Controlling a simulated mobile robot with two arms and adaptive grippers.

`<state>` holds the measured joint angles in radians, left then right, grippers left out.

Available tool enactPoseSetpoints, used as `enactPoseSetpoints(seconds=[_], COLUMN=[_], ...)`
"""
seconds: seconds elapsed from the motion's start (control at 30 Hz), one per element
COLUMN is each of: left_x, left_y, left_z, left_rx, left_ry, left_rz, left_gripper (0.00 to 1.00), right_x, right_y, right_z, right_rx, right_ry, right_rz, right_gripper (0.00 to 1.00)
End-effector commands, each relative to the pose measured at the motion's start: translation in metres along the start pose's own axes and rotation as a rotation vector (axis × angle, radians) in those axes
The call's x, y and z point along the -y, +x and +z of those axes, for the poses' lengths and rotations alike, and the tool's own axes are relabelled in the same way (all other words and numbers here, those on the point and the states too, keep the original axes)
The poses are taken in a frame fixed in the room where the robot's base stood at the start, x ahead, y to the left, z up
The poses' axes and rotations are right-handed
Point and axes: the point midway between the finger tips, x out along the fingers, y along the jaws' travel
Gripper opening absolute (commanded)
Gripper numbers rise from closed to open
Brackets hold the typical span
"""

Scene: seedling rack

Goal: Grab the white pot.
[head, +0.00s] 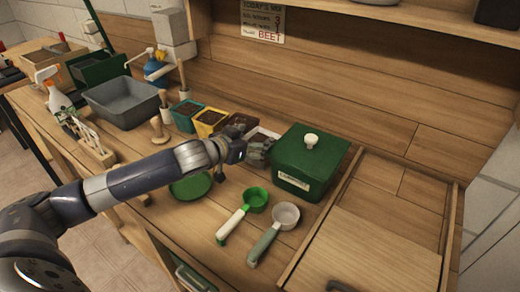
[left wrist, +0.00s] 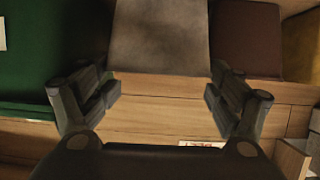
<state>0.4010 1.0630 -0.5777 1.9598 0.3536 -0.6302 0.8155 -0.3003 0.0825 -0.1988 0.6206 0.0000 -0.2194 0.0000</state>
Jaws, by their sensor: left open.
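The white pot (head: 264,132) stands at the right end of a row of small pots, beside the green lidded box, and my left gripper partly hides it in the head view. In the left wrist view the pot (left wrist: 160,38) looks greyish and shadowed. My left gripper (head: 260,152) is right at the pot's near side. In the left wrist view its two fingers (left wrist: 162,97) are spread apart, with the pot's lower edge in line with the gap between them. I cannot tell whether they touch it. My right gripper is not in view.
A brown pot (head: 238,121), a yellow pot (head: 208,122) and a green pot (head: 185,115) stand left of it. The green box (head: 307,165) is close on the right. Two scoops, green (head: 256,199) and grey (head: 286,215), lie in front. A green saucer (head: 192,187) lies below my arm.

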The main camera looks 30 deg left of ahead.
Motion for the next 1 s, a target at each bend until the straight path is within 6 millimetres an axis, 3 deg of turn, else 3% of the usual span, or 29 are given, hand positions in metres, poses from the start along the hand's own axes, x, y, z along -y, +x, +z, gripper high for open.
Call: enactPoseSetpoints(seconds=[0.1,0.37,0.63,1.0], left_x=[-0.0025,-0.0038,-0.0034,-0.002], left_y=[0.0095,0.0113,0.0112,0.0093], left_z=[0.0026,0.0055,0.0059,0.0004], left_rx=[0.004,0.008,0.009,0.007], left_ry=[0.0,0.001,0.0,-0.001], left_rz=[0.005,0.007,0.006,0.004], left_gripper=[0.84,0.82,0.23,0.23], right_x=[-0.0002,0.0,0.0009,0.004], right_y=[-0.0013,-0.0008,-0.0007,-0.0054], right_z=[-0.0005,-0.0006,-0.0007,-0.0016], right_rx=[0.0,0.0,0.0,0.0], right_ry=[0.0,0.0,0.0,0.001], right_rz=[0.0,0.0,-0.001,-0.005], right_gripper=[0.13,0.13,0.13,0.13])
